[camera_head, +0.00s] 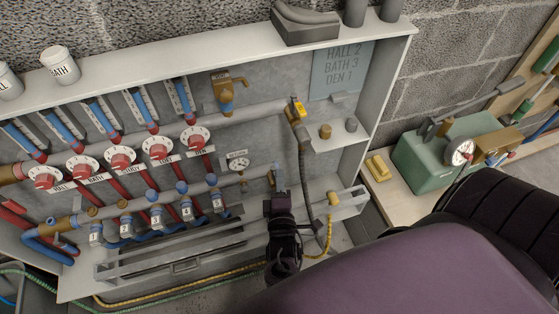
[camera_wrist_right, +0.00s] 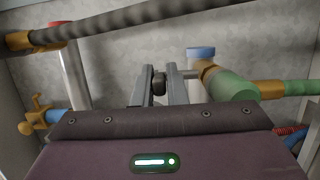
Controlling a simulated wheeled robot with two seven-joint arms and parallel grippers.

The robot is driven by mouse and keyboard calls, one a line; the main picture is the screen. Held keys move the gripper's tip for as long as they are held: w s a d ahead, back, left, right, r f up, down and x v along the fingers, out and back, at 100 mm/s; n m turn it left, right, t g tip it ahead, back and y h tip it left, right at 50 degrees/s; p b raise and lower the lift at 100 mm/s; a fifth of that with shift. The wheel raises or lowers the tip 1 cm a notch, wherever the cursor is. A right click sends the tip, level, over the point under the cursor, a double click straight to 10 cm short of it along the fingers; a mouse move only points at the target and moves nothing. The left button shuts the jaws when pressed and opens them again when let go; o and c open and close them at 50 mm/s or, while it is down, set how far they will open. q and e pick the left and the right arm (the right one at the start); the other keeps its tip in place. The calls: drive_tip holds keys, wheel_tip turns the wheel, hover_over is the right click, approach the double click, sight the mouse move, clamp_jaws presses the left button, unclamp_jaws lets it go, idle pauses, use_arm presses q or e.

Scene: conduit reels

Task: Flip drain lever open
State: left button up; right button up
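My right gripper (camera_head: 278,172) reaches up from below to the right end of the lower pipe on the wall panel. In the right wrist view its two grey fingers (camera_wrist_right: 160,78) stand a little apart. A small dark round knob (camera_wrist_right: 159,83) shows between them; I cannot tell whether they touch it or whether it belongs to the drain lever. A yellow lever (camera_head: 297,108) sits on a valve at the right end of the upper pipe, above my gripper, with a dark hose hanging below it. I cannot tell for sure which part is the drain lever. My left gripper is out of view.
Red knobs (camera_head: 120,158) and blue-capped valves (camera_head: 186,212) fill the panel's left side. A gauge (camera_head: 238,164) sits left of my gripper. In the wrist view a green fitting (camera_wrist_right: 235,84) is close on the right. A green pump box (camera_head: 440,155) stands on the right bench.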

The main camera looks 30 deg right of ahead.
drive_tip(key=o, duration=0.4)
drive_tip(key=v, duration=0.8)
drive_tip(key=shift+o, duration=0.5)
